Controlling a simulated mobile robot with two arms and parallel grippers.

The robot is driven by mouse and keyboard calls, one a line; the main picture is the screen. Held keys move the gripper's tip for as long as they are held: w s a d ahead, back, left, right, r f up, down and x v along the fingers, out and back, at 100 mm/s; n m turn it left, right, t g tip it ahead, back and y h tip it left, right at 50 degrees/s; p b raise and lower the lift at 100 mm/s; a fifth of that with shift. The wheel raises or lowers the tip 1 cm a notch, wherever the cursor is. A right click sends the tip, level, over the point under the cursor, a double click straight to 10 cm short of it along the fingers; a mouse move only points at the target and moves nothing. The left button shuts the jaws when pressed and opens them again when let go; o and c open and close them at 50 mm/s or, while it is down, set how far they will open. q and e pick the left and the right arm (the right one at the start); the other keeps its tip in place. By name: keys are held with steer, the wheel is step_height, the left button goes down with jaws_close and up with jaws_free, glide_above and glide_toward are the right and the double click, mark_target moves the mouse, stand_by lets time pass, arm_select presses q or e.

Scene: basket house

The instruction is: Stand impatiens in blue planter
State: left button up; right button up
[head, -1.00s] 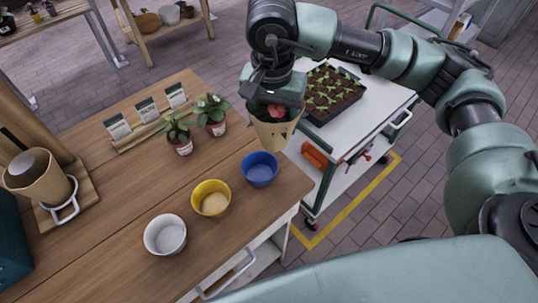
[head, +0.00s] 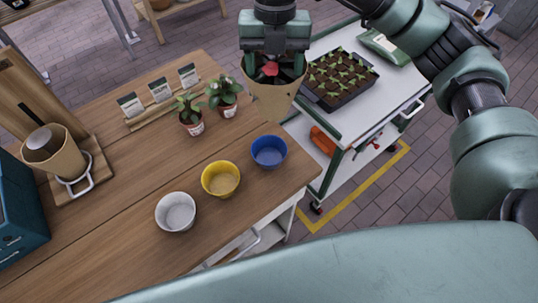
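The blue planter (head: 269,153) stands upright near the right end of the wooden bench, and its inside looks empty. My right gripper (head: 273,66) is above and behind it in the picture. It is shut on a tan paper-like sleeve (head: 272,103) with a red flower (head: 269,69) and green leaves at its top, apparently the impatiens. The sleeve is upright and appears held in the air, apart from the planter. The fingertips are partly hidden by the sleeve and leaves. My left gripper is not in view.
A yellow planter (head: 221,179) and a white planter (head: 176,212) stand left of the blue one. Two small potted plants (head: 191,128) and a card rack (head: 160,90) are behind. A cart holds a seedling tray (head: 339,78).

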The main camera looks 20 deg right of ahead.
steer(key=m, duration=0.2)
steer(key=r+m, duration=0.1)
steer(key=m, duration=0.3)
steer(key=shift+s+a+r+y, duration=0.1)
steer(key=shift+a+r+y, duration=0.15)
steer(key=shift+a+y, duration=0.1)
steer(key=shift+a+r+m+t, duration=0.1)
steer(key=shift+m+t, duration=0.2)
steer(key=shift+m, duration=0.4)
step_height(320, 180, down, 19)
steer(key=p, duration=0.4)
steer(key=shift+f, duration=0.45)
